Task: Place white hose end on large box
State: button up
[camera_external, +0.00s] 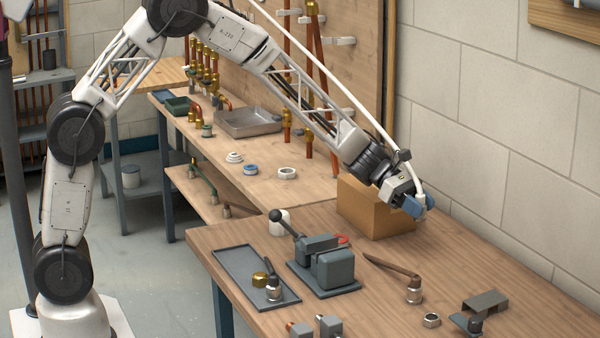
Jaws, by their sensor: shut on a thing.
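The large brown box (368,212) stands on the wooden workbench near the wall. A white hose (352,97) comes down from the top of the view alongside my arm, and its lower end is at my gripper. My gripper (421,209) has blue fingers and is shut on the white hose end. It is at the upper right side of the box and overlaps its right edge in the picture. The wrist hides part of the box top. I cannot tell whether the hose end touches the box.
A grey vise-like tool (325,266) and a dark tray (238,273) with fittings are on the front bench. A bent pipe with a fitting (413,290) lies right of them. A metal pan (247,123) and white rings are on the back bench. The wall is close behind the box.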

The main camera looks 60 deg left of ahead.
jog(key=s+a+r, duration=0.1)
jog(key=s+a, duration=0.3)
jog(key=a, duration=0.4)
jog(key=s+a+r+g, duration=0.1)
jog(key=s+a, duration=0.3)
jog(key=a, duration=0.4)
jog(key=s+a+r+m, duration=0.1)
jog(key=s+a, duration=0.3)
jog(key=a, duration=0.4)
jog(key=shift+s+a+r+g+h, duration=0.15)
jog(key=shift+a+r+g+h, duration=0.2)
jog(key=shift+r, duration=0.2)
jog(key=w, duration=0.5)
jog(key=w+f, duration=0.1)
jog(key=w, duration=1)
jog(key=shift+a+f, duration=0.2)
jog(key=shift+f, duration=0.05)
jog(key=shift+f, duration=1.75)
jog(key=shift+f, duration=0.1)
